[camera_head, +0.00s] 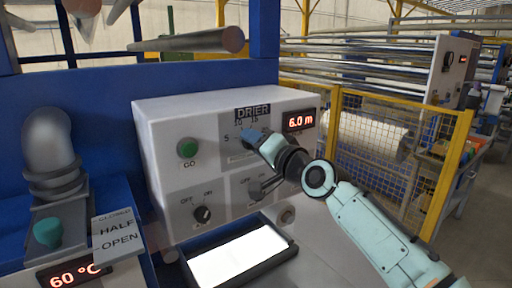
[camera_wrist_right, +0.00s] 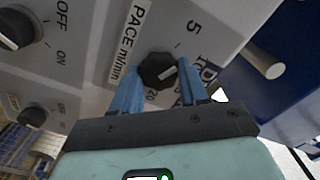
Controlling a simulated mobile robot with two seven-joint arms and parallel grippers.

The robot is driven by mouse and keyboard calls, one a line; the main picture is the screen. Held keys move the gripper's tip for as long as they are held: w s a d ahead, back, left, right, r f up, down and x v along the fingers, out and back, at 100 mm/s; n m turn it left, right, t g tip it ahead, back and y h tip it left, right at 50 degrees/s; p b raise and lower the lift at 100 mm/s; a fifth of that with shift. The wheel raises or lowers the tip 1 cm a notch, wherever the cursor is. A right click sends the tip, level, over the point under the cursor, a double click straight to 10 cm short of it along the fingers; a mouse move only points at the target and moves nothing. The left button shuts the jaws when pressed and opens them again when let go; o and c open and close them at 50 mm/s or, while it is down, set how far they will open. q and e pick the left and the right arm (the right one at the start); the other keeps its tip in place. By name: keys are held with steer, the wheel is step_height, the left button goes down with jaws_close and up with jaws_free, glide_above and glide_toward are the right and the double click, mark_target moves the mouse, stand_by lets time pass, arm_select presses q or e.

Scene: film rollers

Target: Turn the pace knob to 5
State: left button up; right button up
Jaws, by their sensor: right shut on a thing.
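The red display (camera_head: 300,120) reads 6.0 m. My left gripper is not in view.
The white panel box (camera_head: 170,125) also carries a green GO button (camera_head: 187,148), an OFF/ON knob (camera_head: 202,214) and another OFF/ON switch (camera_head: 262,188) close under my right wrist. A black-framed white screen (camera_head: 240,258) lies below. A yellow fence (camera_head: 380,150) stands to the right.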

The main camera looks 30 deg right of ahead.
steer(key=shift+n+b, duration=0.35)
steer(key=shift+n, duration=0.85)
steer(key=o, duration=1.1)
steer(key=shift+c, duration=0.2)
steer(key=shift+s, duration=0.15)
steer(key=s+d+b, duration=0.1)
steer(key=s+b, duration=0.2)
steer(key=s, duration=1)
